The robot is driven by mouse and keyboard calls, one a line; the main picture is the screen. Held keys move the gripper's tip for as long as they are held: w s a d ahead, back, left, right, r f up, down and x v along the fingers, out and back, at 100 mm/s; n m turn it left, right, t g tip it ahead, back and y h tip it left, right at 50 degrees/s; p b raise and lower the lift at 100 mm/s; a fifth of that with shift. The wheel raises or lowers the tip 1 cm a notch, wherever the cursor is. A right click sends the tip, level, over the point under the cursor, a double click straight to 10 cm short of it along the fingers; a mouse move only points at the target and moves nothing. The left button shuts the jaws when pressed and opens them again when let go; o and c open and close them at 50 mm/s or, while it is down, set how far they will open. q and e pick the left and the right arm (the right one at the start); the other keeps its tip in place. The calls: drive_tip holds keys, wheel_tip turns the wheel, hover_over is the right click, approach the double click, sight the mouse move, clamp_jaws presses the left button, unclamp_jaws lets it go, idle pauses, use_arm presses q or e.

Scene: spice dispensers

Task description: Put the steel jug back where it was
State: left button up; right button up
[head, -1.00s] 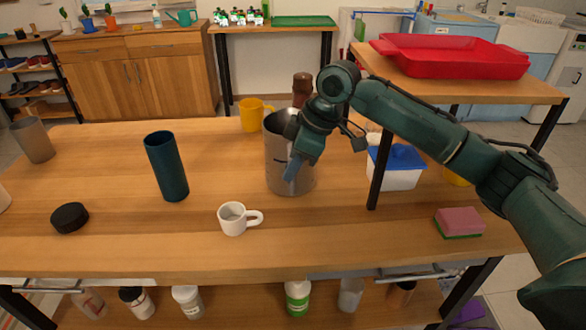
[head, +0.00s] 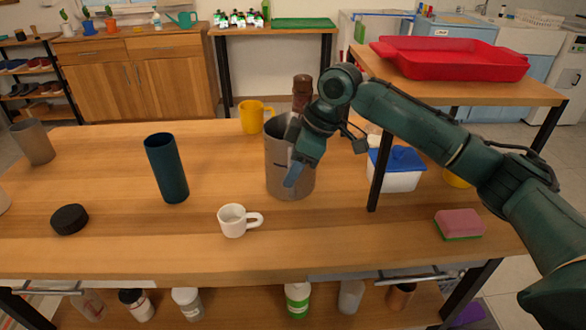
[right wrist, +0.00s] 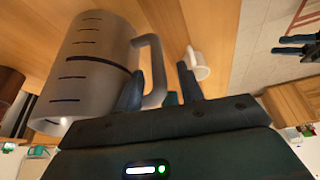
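The steel jug (head: 290,180) appears to stand upright on the wooden table, right of the white mug. In the right wrist view the jug (right wrist: 88,75) is large, with dark measuring marks and a handle (right wrist: 156,72). My right gripper (right wrist: 162,88) is at the handle. Its fingers are apart, one on the jug side of the handle and one outside, with a visible gap beside the handle. In the head view my right gripper (head: 293,172) covers part of the jug's front and the handle. My left gripper is not in view.
A white mug (head: 232,221) and a dark blue tumbler (head: 167,170) stand left of the jug. A yellow mug (head: 251,117) and a brown bottle (head: 302,90) are behind it. A black shelf post (head: 378,170) and a blue-lidded tub (head: 397,175) stand to the right.

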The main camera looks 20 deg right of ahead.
use_arm(q)
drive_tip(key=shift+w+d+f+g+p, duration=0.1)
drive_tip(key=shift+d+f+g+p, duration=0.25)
drive_tip(key=shift+p, duration=0.3)
use_arm(e)
drive_tip(key=v, duration=1.1)
drive_tip(key=shift+r, duration=0.2)
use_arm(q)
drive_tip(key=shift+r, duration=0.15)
use_arm(e)
drive_tip(key=shift+d, duration=0.1)
